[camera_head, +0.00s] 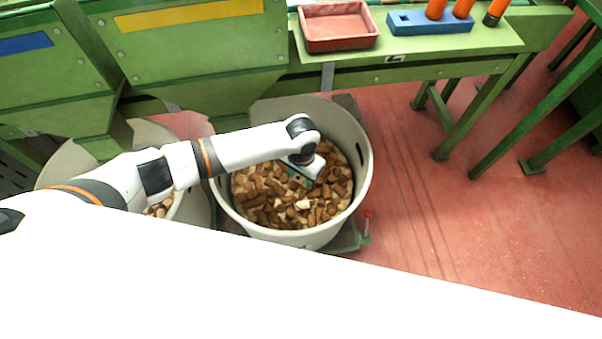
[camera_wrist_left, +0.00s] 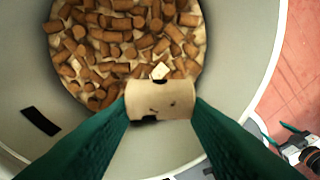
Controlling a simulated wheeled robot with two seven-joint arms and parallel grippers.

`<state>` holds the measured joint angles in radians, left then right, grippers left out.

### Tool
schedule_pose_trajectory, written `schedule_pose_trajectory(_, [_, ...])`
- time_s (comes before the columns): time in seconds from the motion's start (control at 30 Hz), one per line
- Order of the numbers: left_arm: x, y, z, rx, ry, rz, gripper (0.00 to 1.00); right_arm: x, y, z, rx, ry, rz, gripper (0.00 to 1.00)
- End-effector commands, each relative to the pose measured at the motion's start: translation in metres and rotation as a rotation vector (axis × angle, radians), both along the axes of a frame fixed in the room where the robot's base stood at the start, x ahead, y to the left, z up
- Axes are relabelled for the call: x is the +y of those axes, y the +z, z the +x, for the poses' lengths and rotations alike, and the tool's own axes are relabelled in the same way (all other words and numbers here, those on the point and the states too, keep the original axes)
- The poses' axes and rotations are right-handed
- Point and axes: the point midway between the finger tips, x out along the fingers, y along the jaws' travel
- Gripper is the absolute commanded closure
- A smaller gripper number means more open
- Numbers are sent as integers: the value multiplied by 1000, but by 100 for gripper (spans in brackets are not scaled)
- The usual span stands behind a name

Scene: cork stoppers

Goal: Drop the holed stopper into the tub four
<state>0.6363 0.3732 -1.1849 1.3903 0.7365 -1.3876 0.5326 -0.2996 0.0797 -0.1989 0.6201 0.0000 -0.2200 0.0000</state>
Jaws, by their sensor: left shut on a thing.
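My left gripper (camera_head: 306,172) is inside the outline of a pale round tub (camera_head: 228,211), above the many brown corks in it. In the left wrist view its green fingers are shut on a pale tan stopper (camera_wrist_left: 160,98). This stopper has small dark marks and a dark notch at its lower edge. It is held above the tub (camera_wrist_left: 235,75), near the edge of the cork pile in that view. I cannot read a number on the tub. My right gripper (camera_wrist_left: 281,138) shows small at the lower right of the wrist view, with its green fingers apart.
A second pale tub (camera_head: 62,165) with corks stands to the left, partly behind my arm. Green machinery carries a yellow plate (camera_head: 188,15) and a blue plate (camera_head: 25,43). A green bench holds a red tray (camera_head: 338,45) and a blue block (camera_head: 430,25).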

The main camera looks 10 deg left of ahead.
Motion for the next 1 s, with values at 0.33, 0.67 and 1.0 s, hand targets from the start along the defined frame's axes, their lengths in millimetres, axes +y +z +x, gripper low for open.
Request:
schedule_pose_trajectory(0.33, [0,0,0,0,0,0,32,2,0,0,-1,-1,2,32])
schedule_pose_trajectory(0.67, [-1,25,1,-3,0,-3,32,2,6,0,-1,0,2,32])
schedule_pose_trajectory(1.0, [0,95,0,-2,-1,-2,32,2,15,0,-1,1,2,32])
